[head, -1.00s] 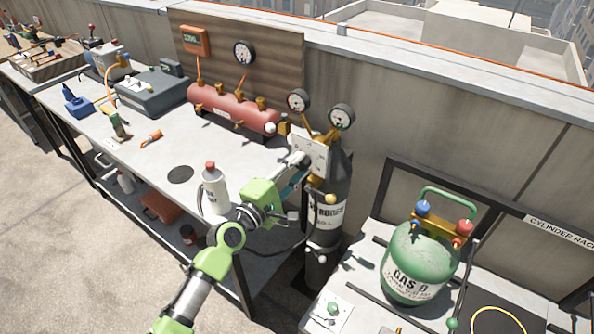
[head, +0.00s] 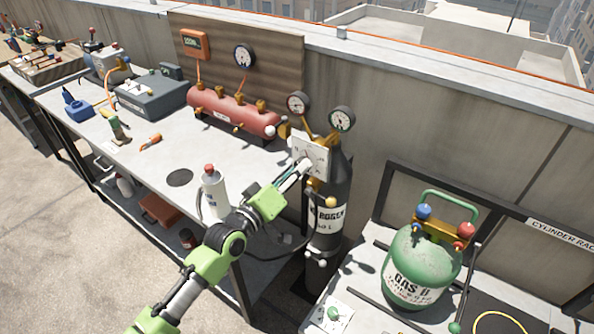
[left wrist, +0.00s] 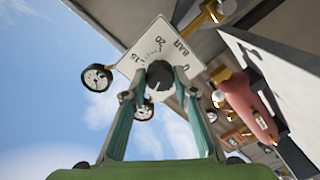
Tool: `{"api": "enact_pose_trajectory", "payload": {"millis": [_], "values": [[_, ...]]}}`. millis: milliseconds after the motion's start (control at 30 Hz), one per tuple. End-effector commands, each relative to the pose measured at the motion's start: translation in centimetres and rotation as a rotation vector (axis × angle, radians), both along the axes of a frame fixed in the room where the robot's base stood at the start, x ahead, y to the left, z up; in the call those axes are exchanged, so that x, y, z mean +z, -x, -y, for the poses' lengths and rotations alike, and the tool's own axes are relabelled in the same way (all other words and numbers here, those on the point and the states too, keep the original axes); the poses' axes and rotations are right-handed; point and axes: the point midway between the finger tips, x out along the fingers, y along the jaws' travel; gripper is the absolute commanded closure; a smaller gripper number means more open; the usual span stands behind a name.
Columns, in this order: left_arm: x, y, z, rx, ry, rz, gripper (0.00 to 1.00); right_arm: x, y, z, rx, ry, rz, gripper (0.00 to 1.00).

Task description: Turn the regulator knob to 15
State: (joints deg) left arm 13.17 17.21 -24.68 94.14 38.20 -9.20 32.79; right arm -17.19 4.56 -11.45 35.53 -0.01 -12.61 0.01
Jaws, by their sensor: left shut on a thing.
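The regulator's white dial plate (head: 318,151) faces my left arm at the top of the dark nitrogen cylinder (head: 331,187). In the left wrist view the plate (left wrist: 141,50) shows "BAR", 0, 15 and 20, tilted in the picture. The black regulator knob (left wrist: 160,75) sits at its lower middle, between the teal fingers of my left gripper (left wrist: 160,83). The gripper is shut on the knob. A small light mark shows on the knob, but its exact reading is unclear. In the head view my left gripper (head: 302,166) hides the knob. My right gripper is not in view.
Two round gauges (head: 341,118) stand above the plate. A white bottle (head: 213,190) with a red cap stands on the bench close to my left forearm. A red manifold tank (head: 232,111) lies behind it. A green gas cylinder (head: 418,262) stands at right.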

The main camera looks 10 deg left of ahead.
Motion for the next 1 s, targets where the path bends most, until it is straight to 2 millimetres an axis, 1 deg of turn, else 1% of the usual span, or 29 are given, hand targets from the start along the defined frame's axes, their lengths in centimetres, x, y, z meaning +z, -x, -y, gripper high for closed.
{"api": "enact_pose_trajectory", "payload": {"millis": [1000], "values": [[-0.1,0.0,-0.1,-0.002,-0.855,0.447,0.95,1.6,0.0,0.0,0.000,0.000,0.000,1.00]]}}
